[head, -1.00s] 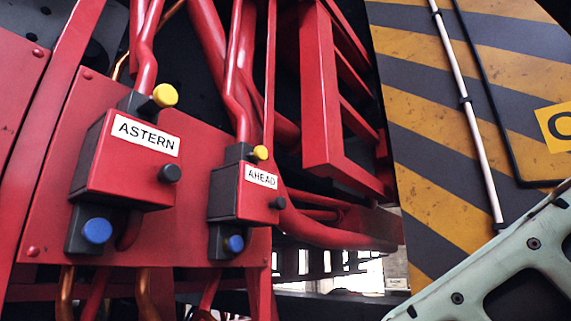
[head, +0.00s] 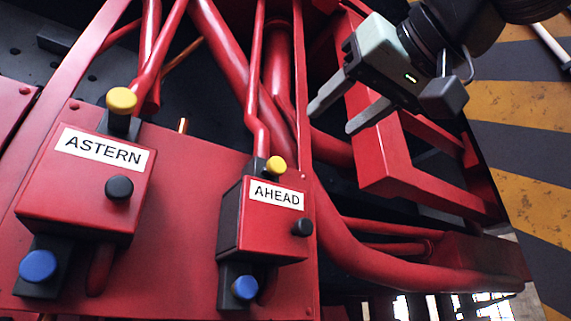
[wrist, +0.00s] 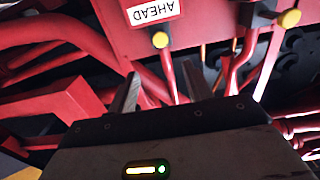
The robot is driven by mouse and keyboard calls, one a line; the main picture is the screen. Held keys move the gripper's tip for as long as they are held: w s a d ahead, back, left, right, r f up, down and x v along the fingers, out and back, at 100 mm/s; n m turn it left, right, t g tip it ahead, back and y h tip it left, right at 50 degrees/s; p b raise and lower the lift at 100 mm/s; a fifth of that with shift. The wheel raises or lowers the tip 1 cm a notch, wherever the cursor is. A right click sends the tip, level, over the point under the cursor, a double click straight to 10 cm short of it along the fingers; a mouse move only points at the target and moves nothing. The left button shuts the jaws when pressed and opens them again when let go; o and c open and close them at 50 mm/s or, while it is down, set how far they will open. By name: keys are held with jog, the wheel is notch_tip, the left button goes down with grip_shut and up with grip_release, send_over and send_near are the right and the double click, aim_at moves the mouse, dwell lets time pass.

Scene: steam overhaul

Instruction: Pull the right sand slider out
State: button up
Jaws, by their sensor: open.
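The right red box (head: 262,232), labelled AHEAD, has a yellow knob (head: 276,165) on top, a black knob (head: 302,228) on its front and a blue knob (head: 245,287) below. The left red box (head: 75,205), labelled ASTERN, has the same three colours of knob. No part is marked as a sand slider, so I cannot tell which part it is. My gripper (head: 332,119) is open and empty, above and right of the AHEAD box, touching no knob. In the wrist view, the AHEAD yellow knob (wrist: 160,40) shows beyond the fingers.
Red pipes (head: 275,125) run above and behind the boxes. A red angled frame (head: 385,160) stands close behind and below my gripper. There is open space in front of the boxes.

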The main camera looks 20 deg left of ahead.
aim_at(279, 164)
jog(key=p+x, duration=0.7)
jog(key=x, duration=0.9)
jog(key=shift+a+f, duration=0.1)
jog(key=shift+a, duration=0.1)
